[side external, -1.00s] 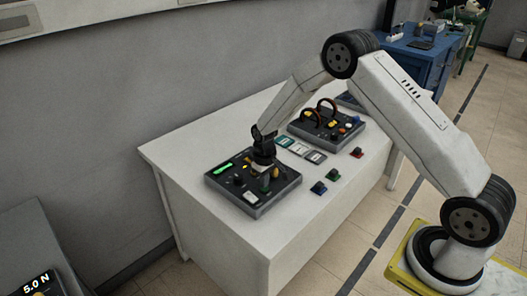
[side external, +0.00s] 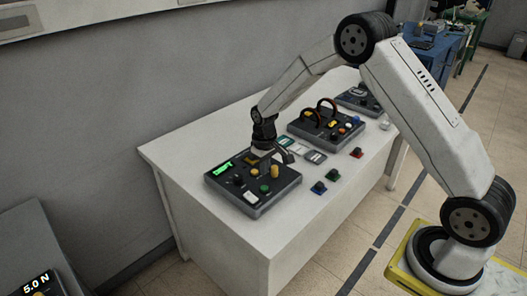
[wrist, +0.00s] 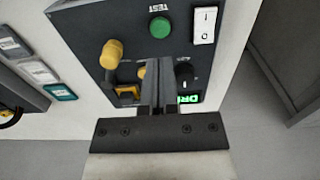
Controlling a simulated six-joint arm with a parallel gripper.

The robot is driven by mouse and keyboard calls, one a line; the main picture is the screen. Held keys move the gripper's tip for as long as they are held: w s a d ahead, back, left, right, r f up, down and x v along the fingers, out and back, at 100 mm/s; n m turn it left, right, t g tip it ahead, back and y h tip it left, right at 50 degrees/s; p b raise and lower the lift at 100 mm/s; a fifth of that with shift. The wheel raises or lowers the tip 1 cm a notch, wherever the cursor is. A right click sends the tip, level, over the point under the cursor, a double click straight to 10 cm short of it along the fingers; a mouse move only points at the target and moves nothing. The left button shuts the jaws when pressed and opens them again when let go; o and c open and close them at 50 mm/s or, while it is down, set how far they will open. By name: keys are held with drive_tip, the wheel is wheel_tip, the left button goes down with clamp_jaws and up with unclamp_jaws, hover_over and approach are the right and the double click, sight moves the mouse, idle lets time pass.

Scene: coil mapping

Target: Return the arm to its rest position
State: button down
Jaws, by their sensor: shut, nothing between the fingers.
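The box has a lit green display (side external: 221,169), a yellow knob (wrist: 112,52), a green button (wrist: 160,27) and a white rocker switch (wrist: 205,25). The fingers hide part of the box's face in the wrist view.
A second box (side external: 326,128) with looped leads and a third (side external: 358,101) stand behind on the white table (side external: 225,232). Small cards (side external: 298,148) lie between boxes; red, green and blue pieces lie along the right side. A wall rises behind.

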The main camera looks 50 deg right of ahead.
drive_tip(key=shift+r, duration=0.1)
idle(0.3)
drive_tip(key=shift+s+a+r, duration=0.2)
drive_tip(key=shift+s+r, duration=0.25)
drive_tip(key=s+a+r+t, duration=0.1)
drive_tip(key=s+r, duration=0.3)
drive_tip(key=s, duration=0.6)
drive_tip(key=s+a+r+t, duration=0.1)
drive_tip(key=s+a+r, duration=0.3)
drive_tip(key=s, duration=0.6)
drive_tip(key=shift+s+r+t, duration=0.15)
drive_tip(key=shift+r+t, duration=0.05)
drive_tip(key=shift+t, duration=0.1)
idle(2.5)
